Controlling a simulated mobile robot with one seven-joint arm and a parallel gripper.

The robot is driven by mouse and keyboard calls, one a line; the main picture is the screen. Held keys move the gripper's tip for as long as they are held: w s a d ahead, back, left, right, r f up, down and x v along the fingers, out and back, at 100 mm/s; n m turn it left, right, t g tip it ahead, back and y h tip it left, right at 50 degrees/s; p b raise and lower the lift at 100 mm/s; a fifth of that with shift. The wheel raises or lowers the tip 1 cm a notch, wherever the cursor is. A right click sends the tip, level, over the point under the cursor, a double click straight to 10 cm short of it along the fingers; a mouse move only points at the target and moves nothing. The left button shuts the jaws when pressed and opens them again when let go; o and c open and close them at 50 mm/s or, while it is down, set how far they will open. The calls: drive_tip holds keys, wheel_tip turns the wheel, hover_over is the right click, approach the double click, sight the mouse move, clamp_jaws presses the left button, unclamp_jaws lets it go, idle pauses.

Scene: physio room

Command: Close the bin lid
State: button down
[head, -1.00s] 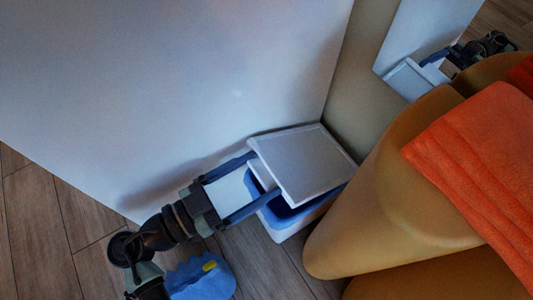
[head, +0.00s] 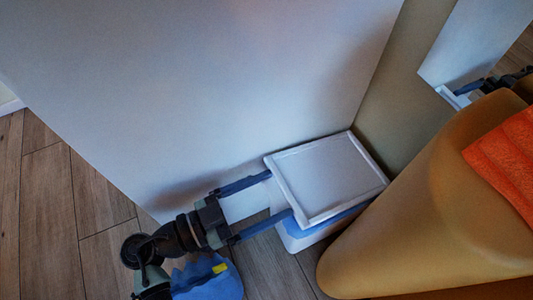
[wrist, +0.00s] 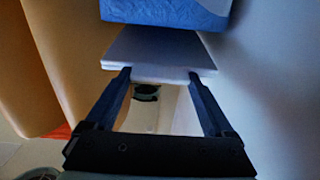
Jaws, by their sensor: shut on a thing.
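The bin lid (head: 332,178) is a white framed panel lying over the white bin (head: 303,240), close above its rim. A strip of blue liner (head: 340,220) shows below the lid's front edge; I cannot tell whether the lid touches the rim all along. My gripper (head: 281,194) comes from the left, its two long blue fingers spread wide and shut on the lid at its left edge. In the wrist view the fingertips (wrist: 160,75) meet the near edge of the pale lid (wrist: 158,48), with blue liner (wrist: 165,10) beyond it. The bin's inside is hidden.
A white wall panel (head: 210,80) rises behind the bin. A tan padded couch (head: 430,220) with an orange towel (head: 510,165) stands close on the right. A mirror (head: 465,45) is at the upper right. Wooden floor (head: 50,200) is clear at left.

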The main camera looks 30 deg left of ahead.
unclamp_jaws()
drive_tip(key=shift+w+d, duration=0.25)
drive_tip(key=shift+w, duration=0.1)
drive_tip(key=shift+s+a, duration=0.1)
drive_tip(key=b+v, duration=0.2)
drive_tip(key=v, duration=1.1)
drive_tip(key=shift+s+a, duration=0.2)
drive_tip(key=shift+a, duration=0.05)
